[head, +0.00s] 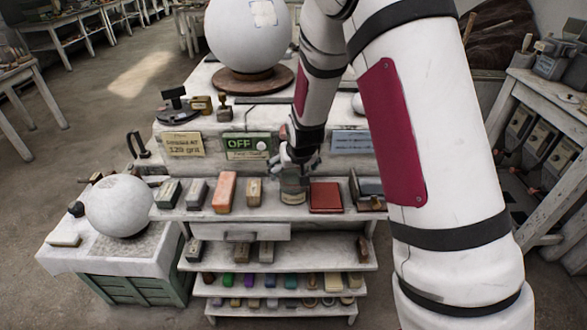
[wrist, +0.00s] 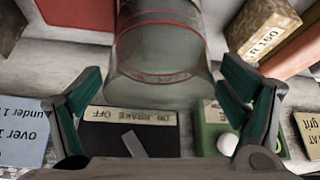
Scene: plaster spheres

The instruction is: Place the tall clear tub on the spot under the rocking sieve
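The tall clear tub (wrist: 165,50) stands between my fingers in the wrist view, with a red line around it. In the head view it shows as a small jar (head: 293,190) on the upper shelf, partly hidden by my gripper. My gripper (head: 298,158) is just above and behind it; in the wrist view its green-padded fingers (wrist: 159,68) are spread, with a gap on each side of the tub. I cannot make out a rocking sieve or the spot under it in either view.
Beside the tub stand a tan block (head: 254,192), an orange block (head: 225,192) and a red box (head: 326,197). A large white sphere (head: 248,35) stands above.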

